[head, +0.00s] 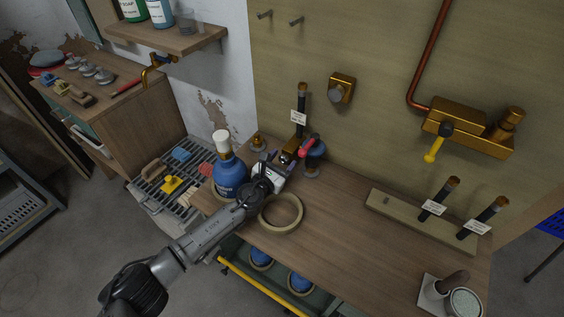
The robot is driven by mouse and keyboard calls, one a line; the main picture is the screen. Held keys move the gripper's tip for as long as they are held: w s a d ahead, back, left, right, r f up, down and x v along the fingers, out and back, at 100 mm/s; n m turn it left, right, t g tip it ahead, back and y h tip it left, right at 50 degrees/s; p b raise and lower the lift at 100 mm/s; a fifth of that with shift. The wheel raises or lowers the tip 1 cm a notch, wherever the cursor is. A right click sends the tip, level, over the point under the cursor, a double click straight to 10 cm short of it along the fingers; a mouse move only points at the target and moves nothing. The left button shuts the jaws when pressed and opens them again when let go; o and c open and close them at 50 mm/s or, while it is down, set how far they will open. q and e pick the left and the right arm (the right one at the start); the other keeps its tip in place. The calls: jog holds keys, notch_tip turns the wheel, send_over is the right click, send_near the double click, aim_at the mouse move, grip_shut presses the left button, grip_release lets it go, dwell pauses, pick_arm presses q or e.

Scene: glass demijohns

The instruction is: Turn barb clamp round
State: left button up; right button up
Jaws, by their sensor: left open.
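My left gripper (279,169) is open at the back left of the wooden bench, its arm coming in from the lower left. Just beyond its fingers is a small metal fitting (287,157). A red-handled piece (309,144) sits on a dark blue holder (317,157) right beside it. One of these may be the barb clamp, but they are too small and crowded to tell. I cannot tell whether the fingers touch the fitting. My right gripper is not in view.
A blue bottle with a white cap (229,178) stands close left of the gripper. A pale ring (296,219) lies in front. A dark tube with a tag (301,100) stands behind. A wooden rack (403,217) holds two tagged tubes. The bench middle (345,245) is clear.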

pick_arm(q)
jog(key=c, duration=0.9)
jog(key=n, duration=0.5)
jog(key=shift+a+n+p, duration=0.1)
jog(key=shift+n+p, duration=0.25)
jog(key=shift+n, duration=0.05)
jog(key=shift+c, duration=0.2)
jog(key=o, duration=0.9)
jog(key=shift+o, duration=0.2)
